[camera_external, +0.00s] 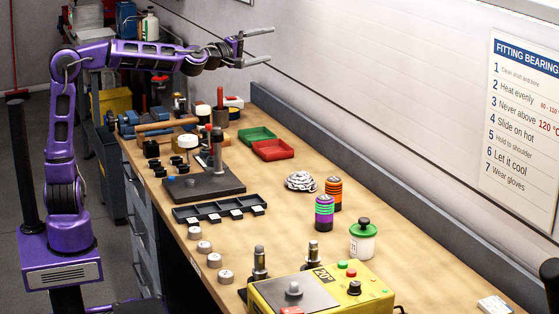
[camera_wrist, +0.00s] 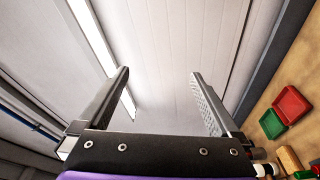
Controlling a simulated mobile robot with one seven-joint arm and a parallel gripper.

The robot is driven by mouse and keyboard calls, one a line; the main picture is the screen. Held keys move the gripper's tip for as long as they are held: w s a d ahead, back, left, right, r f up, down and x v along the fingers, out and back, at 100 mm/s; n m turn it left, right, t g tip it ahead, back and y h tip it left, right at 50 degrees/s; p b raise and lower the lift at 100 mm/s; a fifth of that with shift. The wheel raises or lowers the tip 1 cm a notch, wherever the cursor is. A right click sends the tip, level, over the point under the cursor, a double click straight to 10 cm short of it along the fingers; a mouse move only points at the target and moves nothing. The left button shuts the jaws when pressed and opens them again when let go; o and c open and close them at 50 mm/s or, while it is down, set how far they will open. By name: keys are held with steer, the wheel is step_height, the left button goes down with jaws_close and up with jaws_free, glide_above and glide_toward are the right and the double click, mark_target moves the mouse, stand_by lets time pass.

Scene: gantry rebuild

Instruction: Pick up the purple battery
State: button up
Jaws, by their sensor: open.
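The purple battery (camera_external: 324,213) stands upright on the wooden bench, right of its middle in the external view. My gripper (camera_external: 265,45) is open and empty, high above the far part of the bench and well away from the battery. In the wrist view my gripper (camera_wrist: 160,78) has its two fingers wide apart with only wall and ceiling behind them. The purple battery does not show in the wrist view.
A green-lidded jar (camera_external: 363,243) and a coiled white chain (camera_external: 300,181) stand near the battery. A yellow control box (camera_external: 322,290) is at the front. A black compartment tray (camera_external: 220,209) lies to the left. Red (camera_external: 273,149) and green trays lie farther back. Bare bench lies right of the jar.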

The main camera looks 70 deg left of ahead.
step_height(320, 180, down, 11)
steer(key=w+d+n+b, duration=0.1)
steer(key=w+d+n, duration=0.1)
steer(key=n, duration=0.4)
steer(key=n+h+b, duration=0.2)
steer(key=n+b, duration=0.1)
steer(key=n, duration=1)
glide_toward(324, 213)
steer(key=s+a, duration=0.1)
steer(key=s+a+r, duration=0.1)
steer(key=s, duration=0.1)
steer(key=shift+a+r, duration=0.2)
steer(key=shift+r, duration=0.1)
steer(key=w, duration=0.7)
steer(key=w+a, duration=0.1)
steer(key=w, duration=0.3)
steer(key=shift+w, duration=0.2)
steer(key=shift+w+a+r, duration=0.1)
steer(key=shift+w+r, duration=0.1)
steer(key=shift+w, duration=1.25)
steer(key=shift+w+a+r, duration=0.1)
steer(key=shift+w+r, duration=0.05)
steer(key=shift+w, duration=1.3)
jaws_close()
